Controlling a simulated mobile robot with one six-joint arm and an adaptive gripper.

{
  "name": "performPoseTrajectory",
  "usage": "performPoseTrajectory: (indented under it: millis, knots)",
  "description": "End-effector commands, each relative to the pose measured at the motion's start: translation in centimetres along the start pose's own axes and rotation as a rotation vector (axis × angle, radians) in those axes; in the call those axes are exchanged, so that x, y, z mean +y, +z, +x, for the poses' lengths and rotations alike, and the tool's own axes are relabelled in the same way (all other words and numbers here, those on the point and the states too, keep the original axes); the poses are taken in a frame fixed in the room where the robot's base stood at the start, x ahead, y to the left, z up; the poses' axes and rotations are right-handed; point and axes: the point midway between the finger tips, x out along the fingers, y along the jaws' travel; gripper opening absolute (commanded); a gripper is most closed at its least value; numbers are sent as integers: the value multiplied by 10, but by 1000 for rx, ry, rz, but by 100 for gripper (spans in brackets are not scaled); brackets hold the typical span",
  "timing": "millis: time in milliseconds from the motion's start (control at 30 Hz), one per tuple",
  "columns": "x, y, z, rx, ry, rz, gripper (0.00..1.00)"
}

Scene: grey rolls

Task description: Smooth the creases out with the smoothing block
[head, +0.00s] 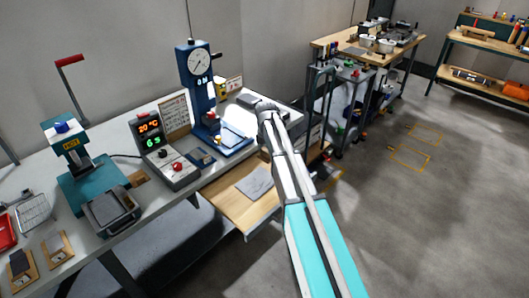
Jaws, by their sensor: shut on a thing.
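My arm reaches in from the lower right, and its dark end with my gripper (264,108) is over the workbench, right of the blue gauge stand. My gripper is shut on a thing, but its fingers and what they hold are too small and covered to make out. A flat grey sheet (254,184) lies on the pull-out wooden board (225,200) below the bench, left of my forearm. Creases cannot be told at this size. I cannot pick out the smoothing block for certain.
The blue gauge stand (194,85) rises close left of my arm's end, with a bright patch at its base. Open floor (410,220) lies at the right.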

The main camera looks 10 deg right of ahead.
Motion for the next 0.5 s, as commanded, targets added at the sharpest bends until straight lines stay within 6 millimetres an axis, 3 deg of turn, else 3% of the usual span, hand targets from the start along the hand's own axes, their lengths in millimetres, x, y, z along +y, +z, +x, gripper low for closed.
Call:
performPoseTrajectory:
  millis: [500]
  knots:
    - [1,-1,10,0,0,0,40]
